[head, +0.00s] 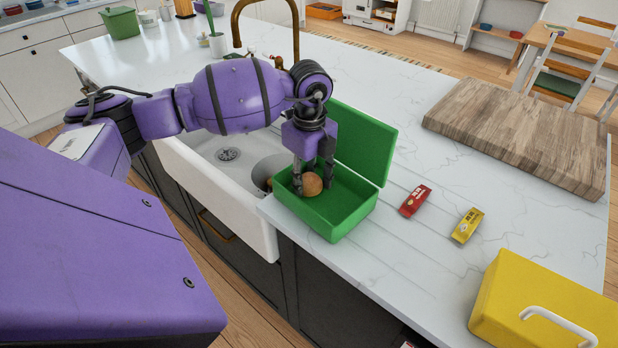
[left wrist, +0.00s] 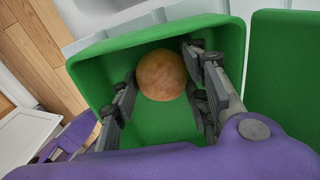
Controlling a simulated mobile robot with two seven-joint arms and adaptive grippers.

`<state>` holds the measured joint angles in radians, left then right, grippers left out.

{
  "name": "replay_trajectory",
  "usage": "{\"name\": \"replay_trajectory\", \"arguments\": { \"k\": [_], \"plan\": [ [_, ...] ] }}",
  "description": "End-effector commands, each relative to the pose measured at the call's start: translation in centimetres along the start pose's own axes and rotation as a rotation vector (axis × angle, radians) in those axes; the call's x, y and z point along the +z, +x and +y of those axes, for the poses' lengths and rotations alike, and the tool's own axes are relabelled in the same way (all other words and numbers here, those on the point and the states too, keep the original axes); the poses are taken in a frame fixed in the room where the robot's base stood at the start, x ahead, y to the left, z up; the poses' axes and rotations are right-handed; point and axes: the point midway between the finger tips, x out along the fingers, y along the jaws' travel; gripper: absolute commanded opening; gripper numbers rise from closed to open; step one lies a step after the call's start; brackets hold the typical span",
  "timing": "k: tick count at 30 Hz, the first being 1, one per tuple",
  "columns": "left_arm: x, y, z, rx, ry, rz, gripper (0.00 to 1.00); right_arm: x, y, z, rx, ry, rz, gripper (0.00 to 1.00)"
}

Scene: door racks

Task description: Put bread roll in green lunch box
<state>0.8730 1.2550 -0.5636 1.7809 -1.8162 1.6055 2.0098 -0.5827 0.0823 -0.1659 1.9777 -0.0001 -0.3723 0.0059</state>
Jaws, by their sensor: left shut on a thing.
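The green lunch box (head: 337,222) stands on the white counter at the right edge of the sink, its lid (head: 365,142) tilted up and open. The round brown bread roll (head: 313,184) is inside the box's walls, toward the left end in the head view. My left gripper (head: 311,187) reaches down into the box and is shut on the roll. In the left wrist view the roll (left wrist: 162,75) sits between the two fingers, with green walls and floor around it. Whether the roll touches the floor is hard to tell. My right gripper is not in view.
A red packet (head: 415,201) and a yellow packet (head: 467,225) lie right of the box. A yellow box (head: 545,300) with a white handle stands at front right. A wooden board (head: 520,133) lies behind. The white sink (head: 215,185) with a brass tap is on the left.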

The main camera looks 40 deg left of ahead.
Motion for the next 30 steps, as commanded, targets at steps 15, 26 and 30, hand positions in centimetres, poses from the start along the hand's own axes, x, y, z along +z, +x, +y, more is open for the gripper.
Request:
{"name": "replay_trajectory", "arguments": {
  "k": [15,26,30],
  "plan": [
    [0.0,0.2,0.0,0.001,0.000,0.000,0.61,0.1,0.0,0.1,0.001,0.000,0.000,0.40],
    [0.1,-5.0,-0.1,-0.003,0.000,-0.002,0.61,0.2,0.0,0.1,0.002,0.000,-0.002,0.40],
    [0.0,-8.0,-0.1,-0.002,0.000,-0.001,0.61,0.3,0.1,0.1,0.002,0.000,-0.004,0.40]
  ]
}}
